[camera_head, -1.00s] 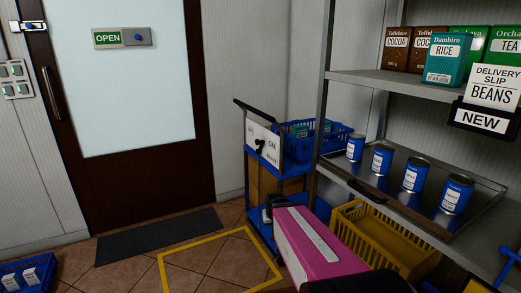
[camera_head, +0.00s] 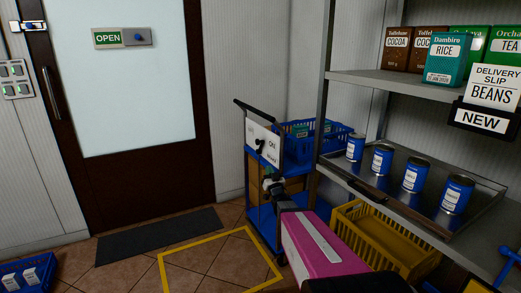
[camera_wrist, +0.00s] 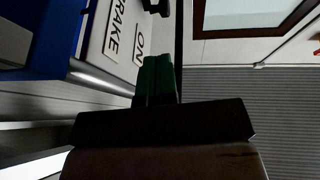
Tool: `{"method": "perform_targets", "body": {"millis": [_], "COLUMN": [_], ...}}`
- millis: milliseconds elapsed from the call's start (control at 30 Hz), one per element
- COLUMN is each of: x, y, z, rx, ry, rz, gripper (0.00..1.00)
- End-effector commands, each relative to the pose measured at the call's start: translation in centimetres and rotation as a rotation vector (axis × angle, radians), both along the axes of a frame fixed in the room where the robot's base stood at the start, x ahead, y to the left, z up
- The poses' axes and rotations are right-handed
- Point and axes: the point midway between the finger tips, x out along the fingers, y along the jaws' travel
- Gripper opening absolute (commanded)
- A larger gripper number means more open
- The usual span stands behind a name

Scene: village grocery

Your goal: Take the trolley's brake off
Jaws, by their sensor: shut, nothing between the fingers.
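The blue trolley (camera_head: 262,215) stands beside the shelf, with a dark push handle and a white brake panel (camera_head: 257,133) at its near upper end. A small black brake lever (camera_head: 261,147) sits on the panel, and "ON" is readable at the panel's right. My gripper (camera_head: 269,174) is just below the panel, shut and empty, apart from the lever. In the wrist view the green fingers (camera_wrist: 157,75) are together, pointing up beside the panel (camera_wrist: 122,32) marked "BRAKE" and "ON". A dark part, likely the lever (camera_wrist: 156,6), is cut by the top edge.
A yellow floor outline (camera_head: 200,251) and dark mat (camera_head: 160,235) lie left on open floor.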

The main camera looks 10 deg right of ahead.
Motion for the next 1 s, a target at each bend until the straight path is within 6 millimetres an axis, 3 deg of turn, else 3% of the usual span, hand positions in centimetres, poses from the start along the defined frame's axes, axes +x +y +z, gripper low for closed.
{"method": "perform_targets", "body": {"millis": [533, 1000], "x": [0.4, 7.6], "y": [0.1, 1.3], "z": [0.6, 4.1], "rx": [0.002, 0.002], "ry": [-0.035, -0.035], "rz": [0.012, 0.012], "gripper": [0.00, 0.00]}}
